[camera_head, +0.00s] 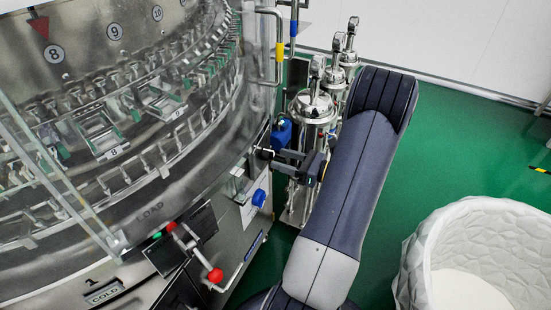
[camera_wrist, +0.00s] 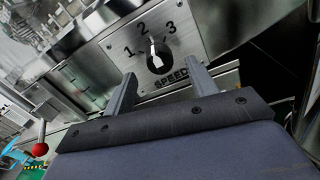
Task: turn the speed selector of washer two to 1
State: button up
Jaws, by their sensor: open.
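The speed selector (camera_wrist: 157,58) is a round black knob with a white pointer, on a metal plate (camera_wrist: 193,40) marked 1, 2, 3 and SPEED. The pointer is directed up, nearest the 2. My gripper (camera_wrist: 160,69) is open, with one finger on each side below the knob in the wrist view. I cannot tell whether either finger touches it. In the head view my gripper (camera_head: 277,161) reaches left to the side of the round steel washer (camera_head: 215,130). The selector is not clear there, and no washer number shows in the wrist view.
Several steel canisters (camera_head: 313,105) with gauges stand behind my arm. A white basket (camera_head: 430,235) stands at the right. Green floor (camera_head: 450,150) is clear between.

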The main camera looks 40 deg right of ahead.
aim_at(268, 155)
jog(key=shift+x, duration=1.5)
jog(key=c, duration=1)
jog(key=shift+b, duration=0.3)
jog(key=shift+f+n+y+b, duration=0.1)
jog(key=shift+n+y+b, duration=0.4)
jog(key=shift+n+b, duration=3.4)
jog(key=shift+n+p, duration=0.7)
jog(key=shift+n, duration=0.1)
